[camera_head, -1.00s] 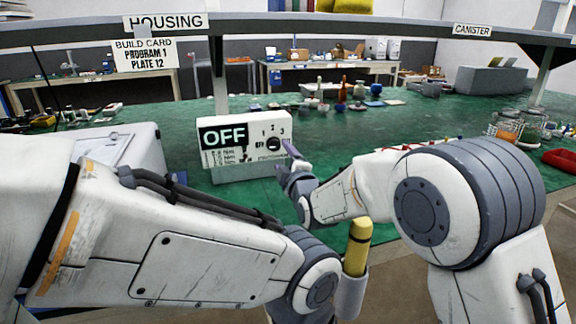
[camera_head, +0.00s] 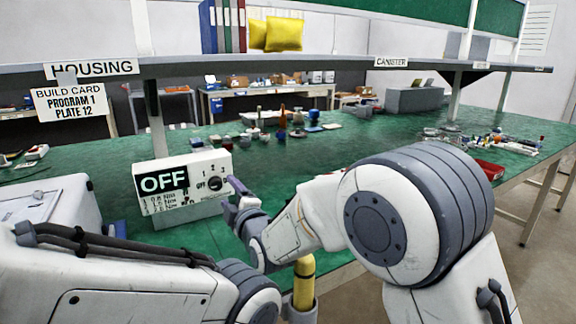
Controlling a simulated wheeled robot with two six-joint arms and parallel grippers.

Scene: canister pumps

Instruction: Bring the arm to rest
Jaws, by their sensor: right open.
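My right arm reaches in from the right. Its gripper (camera_head: 234,198) is open and empty, with its fingertips just right of a white control box (camera_head: 190,190) on the green table. The box has a dark display reading OFF and a round black knob (camera_head: 215,184) marked 1, 2, 3 and OFF. One purple-grey fingertip is close to the knob's right side; I cannot tell whether it touches. My left arm crosses the lower left, and its gripper is out of view.
A yellow cylinder (camera_head: 304,285) stands in a grey cup below my right forearm. A shelf beam (camera_head: 300,65) with HOUSING and CANISTER signs spans above the green table (camera_head: 330,165). A red tray (camera_head: 488,168) and small parts lie at right. A pale case stands at left.

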